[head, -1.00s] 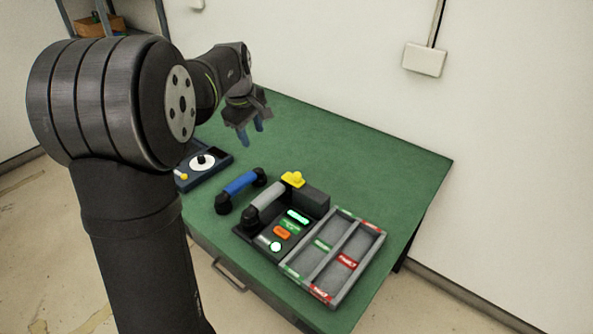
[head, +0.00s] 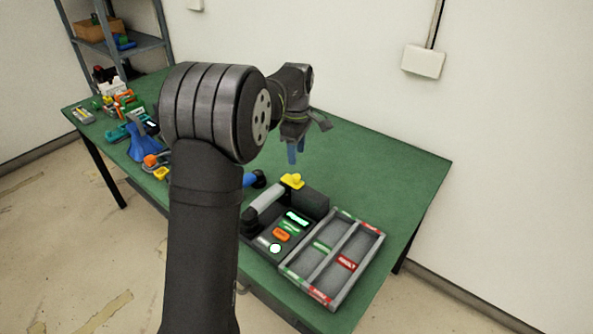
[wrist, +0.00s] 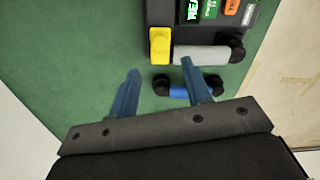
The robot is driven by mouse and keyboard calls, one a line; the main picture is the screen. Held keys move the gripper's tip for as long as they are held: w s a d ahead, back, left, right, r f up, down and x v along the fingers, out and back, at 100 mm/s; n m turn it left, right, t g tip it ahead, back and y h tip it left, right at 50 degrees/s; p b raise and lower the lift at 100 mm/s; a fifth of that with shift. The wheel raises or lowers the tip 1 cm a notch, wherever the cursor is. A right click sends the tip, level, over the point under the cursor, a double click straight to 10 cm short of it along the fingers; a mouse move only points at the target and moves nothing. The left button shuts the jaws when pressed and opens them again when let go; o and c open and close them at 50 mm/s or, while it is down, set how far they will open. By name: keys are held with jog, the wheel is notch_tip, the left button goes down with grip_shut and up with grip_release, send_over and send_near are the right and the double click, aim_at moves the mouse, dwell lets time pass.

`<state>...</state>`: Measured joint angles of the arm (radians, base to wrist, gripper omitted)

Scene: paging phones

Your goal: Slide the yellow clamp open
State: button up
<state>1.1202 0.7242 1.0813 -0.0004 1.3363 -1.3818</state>
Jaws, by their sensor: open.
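The yellow clamp (head: 292,181) sits at the back end of the dark phone base (head: 268,240), beside the grey handset (head: 265,203). In the wrist view the yellow clamp (wrist: 160,46) is at the upper middle, at the left end of the grey handset (wrist: 202,54). My gripper (head: 296,158) is open and empty, above the table behind the clamp. In the wrist view its blue fingers (wrist: 161,75) stand apart, below the clamp in the picture and not touching it.
A blue handset (wrist: 180,91) lies beside the phone, partly behind a finger. A divided grey tray (head: 335,258) with red and green labels stands right of the phone. Several small items crowd the table's left end. The green table (head: 385,175) is clear at the back right.

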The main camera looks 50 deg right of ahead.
aim_at(296, 175)
notch_tip(296, 175, down, 8)
jog(key=shift+r, duration=0.2)
